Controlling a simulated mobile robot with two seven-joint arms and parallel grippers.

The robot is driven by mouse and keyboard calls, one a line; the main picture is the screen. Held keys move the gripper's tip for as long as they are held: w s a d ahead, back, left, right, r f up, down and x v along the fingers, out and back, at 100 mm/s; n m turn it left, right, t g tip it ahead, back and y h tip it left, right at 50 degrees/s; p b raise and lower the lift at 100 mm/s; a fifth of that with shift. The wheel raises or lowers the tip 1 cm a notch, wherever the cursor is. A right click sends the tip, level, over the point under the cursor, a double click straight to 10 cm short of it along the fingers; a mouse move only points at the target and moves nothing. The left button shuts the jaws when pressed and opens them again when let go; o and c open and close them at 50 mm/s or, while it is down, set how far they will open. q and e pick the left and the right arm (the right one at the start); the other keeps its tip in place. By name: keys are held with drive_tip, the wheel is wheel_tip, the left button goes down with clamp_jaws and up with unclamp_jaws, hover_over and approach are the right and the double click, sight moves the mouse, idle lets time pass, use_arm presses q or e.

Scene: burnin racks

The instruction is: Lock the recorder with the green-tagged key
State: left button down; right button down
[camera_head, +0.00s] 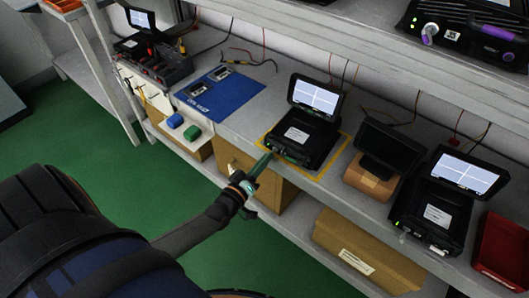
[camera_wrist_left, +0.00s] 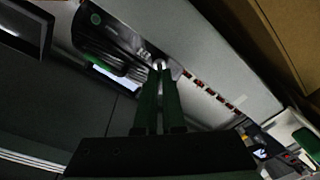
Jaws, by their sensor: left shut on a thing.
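The recorder (camera_head: 304,138) is a black box with a lit, raised screen, standing on a yellow-outlined spot on the bench. My left gripper (camera_head: 266,158) reaches its front edge. In the left wrist view the two narrow fingers (camera_wrist_left: 160,75) are close together at the recorder's dark front (camera_wrist_left: 115,45). They are shut on a small, shiny, round-ended thing (camera_wrist_left: 160,65), which appears to be the key. The fingers hide most of it, and I cannot make out its tag or how far it sits in the lock. My right gripper is not in view.
Cardboard boxes (camera_head: 365,250) fill the lower shelf.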

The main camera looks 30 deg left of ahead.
use_arm(q)
drive_tip(key=shift+n, duration=0.3)
idle(0.4)
drive_tip(key=c, duration=1)
unclamp_jaws()
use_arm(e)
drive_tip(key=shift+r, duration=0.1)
use_arm(q)
drive_tip(key=s+p, duration=0.1)
drive_tip(key=s, duration=1.1)
drive_tip(key=shift+s, duration=0.25)
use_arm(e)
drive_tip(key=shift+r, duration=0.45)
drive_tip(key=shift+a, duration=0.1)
